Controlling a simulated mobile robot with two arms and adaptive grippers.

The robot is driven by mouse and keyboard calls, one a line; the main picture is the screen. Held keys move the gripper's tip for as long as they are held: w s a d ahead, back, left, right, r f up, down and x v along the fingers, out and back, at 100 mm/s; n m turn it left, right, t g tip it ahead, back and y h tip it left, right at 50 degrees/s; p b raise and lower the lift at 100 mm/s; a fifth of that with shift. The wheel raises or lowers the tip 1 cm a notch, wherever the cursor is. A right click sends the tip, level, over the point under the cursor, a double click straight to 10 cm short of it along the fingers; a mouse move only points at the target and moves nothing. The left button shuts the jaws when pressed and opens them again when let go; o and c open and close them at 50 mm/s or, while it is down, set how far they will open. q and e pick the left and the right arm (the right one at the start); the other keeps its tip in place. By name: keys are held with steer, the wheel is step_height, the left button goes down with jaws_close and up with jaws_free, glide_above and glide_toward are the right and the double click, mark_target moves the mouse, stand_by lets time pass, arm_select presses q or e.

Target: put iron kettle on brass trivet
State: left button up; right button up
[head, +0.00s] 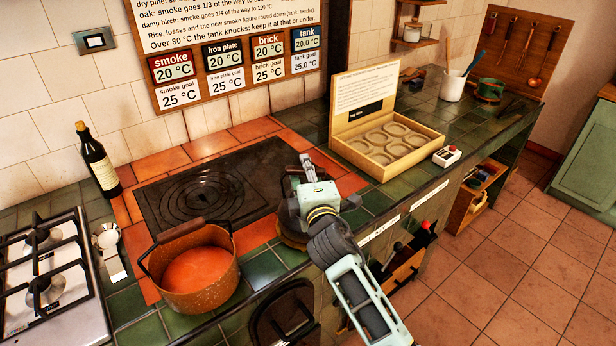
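My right gripper (303,170) reaches in from the lower right, over the right edge of the black hob plate. A dark, rounded body (287,216), which looks like the iron kettle, shows just left of and below the gripper. My gripper and wrist hide much of it, and I cannot tell whether the fingers hold its handle. A thin brownish rim (291,241) shows under the dark body at the front edge of the tiles. It may be the brass trivet, but most of it is covered. My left gripper is not in view.
A copper-coloured pot (198,278) with orange contents stands at the hob plate's (212,188) front left. A wine bottle (97,160) and gas burner (45,270) are at left. An open wooden box (392,142) and a small white device (446,156) stand right.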

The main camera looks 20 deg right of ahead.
steer(key=s+a+b, duration=0.1)
steer(key=s, duration=1.1)
steer(key=shift+a+r+b, duration=0.15)
steer(key=shift+b, duration=0.25)
